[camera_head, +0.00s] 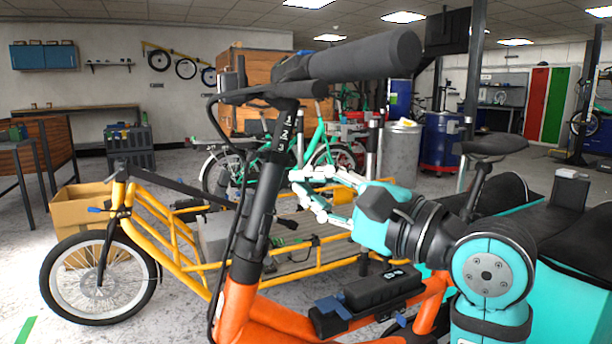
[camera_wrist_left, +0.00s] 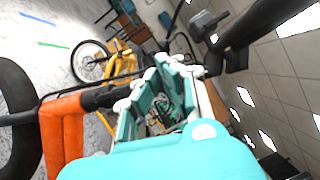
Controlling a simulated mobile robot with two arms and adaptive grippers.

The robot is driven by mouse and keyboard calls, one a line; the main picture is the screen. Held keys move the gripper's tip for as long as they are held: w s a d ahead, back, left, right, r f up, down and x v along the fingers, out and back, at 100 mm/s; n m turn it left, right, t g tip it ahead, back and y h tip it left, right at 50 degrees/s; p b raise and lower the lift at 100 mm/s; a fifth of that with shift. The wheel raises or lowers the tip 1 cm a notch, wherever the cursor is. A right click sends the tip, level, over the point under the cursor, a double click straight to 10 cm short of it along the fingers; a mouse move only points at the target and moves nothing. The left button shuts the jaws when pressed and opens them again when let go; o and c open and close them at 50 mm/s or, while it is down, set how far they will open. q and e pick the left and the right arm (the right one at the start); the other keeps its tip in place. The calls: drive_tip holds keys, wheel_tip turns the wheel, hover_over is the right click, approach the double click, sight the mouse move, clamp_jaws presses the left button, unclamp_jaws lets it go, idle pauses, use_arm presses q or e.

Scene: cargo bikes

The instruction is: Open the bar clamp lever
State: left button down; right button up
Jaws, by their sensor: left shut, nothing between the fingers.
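The orange cargo bike's black stem (camera_head: 265,190), marked with numbers, rises in the middle of the head view to a dark handlebar (camera_head: 360,58). A small blue part (camera_head: 294,66) shows at the bar beside the stem top. It may be the clamp lever, but I cannot tell its position. My left gripper (camera_head: 306,194), teal and white, is shut and empty. It appears just right of the stem, below the handlebar; I cannot tell whether it touches. In the wrist view, the left gripper's fingers (camera_wrist_left: 165,95) are in front of the stem and bar. My right gripper is not in view.
A yellow cargo bike (camera_head: 185,250) stands behind. A black battery (camera_head: 382,288) sits on the orange frame (camera_head: 240,300). A saddle (camera_head: 492,145) and black-and-teal cargo box (camera_head: 570,235) are at the right. Open floor (camera_head: 30,275) lies at the left.

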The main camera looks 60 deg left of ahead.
use_arm(q)
drive_tip(key=d, duration=0.4)
drive_tip(key=shift+s+d, duration=0.1)
drive_tip(key=shift+s, duration=0.25)
